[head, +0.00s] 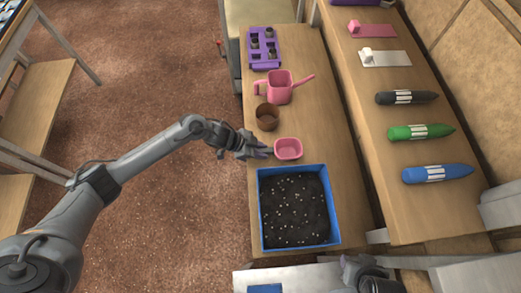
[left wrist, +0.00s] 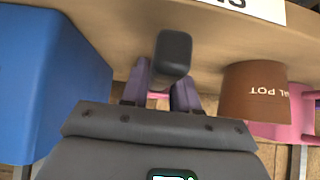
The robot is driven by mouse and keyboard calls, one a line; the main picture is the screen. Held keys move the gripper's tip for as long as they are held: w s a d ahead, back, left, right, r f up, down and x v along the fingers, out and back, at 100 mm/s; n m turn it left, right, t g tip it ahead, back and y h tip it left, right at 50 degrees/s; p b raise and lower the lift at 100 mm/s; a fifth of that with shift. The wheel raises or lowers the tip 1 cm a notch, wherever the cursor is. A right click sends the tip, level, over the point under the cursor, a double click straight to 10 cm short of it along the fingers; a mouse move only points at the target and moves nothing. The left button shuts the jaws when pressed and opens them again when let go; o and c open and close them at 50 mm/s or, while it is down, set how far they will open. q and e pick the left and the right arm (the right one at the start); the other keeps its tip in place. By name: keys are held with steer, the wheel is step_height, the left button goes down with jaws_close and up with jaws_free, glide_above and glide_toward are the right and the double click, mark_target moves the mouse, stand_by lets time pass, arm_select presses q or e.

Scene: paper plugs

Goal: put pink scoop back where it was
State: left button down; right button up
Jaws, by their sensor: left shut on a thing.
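The pink scoop (head: 288,149) is on or just above the wooden bench, between the blue soil tray (head: 263,215) and the brown pot (head: 267,117). Its bowl faces up and looks empty. My left gripper (head: 262,151) is at the scoop's left side, shut on its handle. In the left wrist view the dark grey handle (left wrist: 173,52) stands between the purple fingers (left wrist: 162,90), with a little pink of the bowl behind. I cannot tell whether the scoop touches the bench. Part of my right arm shows at the bottom edge; its fingers are not clear.
The blue tray (left wrist: 45,80) and brown pot (left wrist: 252,90) flank the gripper in the left wrist view. A pink watering can (head: 279,87) and purple seedling tray (head: 264,48) stand farther back. Black (head: 405,97), green (head: 420,131) and blue (head: 437,174) bottles lie on the right shelf.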

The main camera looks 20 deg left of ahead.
arm_select(q)
steer(key=shift+f, duration=0.1)
steer(key=c, duration=0.8)
jaws_free()
steer(key=shift+c, duration=0.2)
arm_select(e)
steer(key=shift+a, duration=0.1)
arm_select(q)
steer(key=shift+s+a+r, duration=0.1)
steer(key=shift+a+r, duration=0.2)
steer(key=shift+r, duration=0.25)
arm_select(e)
steer(key=shift+r, duration=0.2)
arm_select(q)
steer(key=p+v, duration=0.1)
steer(key=v, duration=1)
steer(key=shift+p, duration=0.3)
arm_select(e)
steer(key=shift+r, duration=0.65)
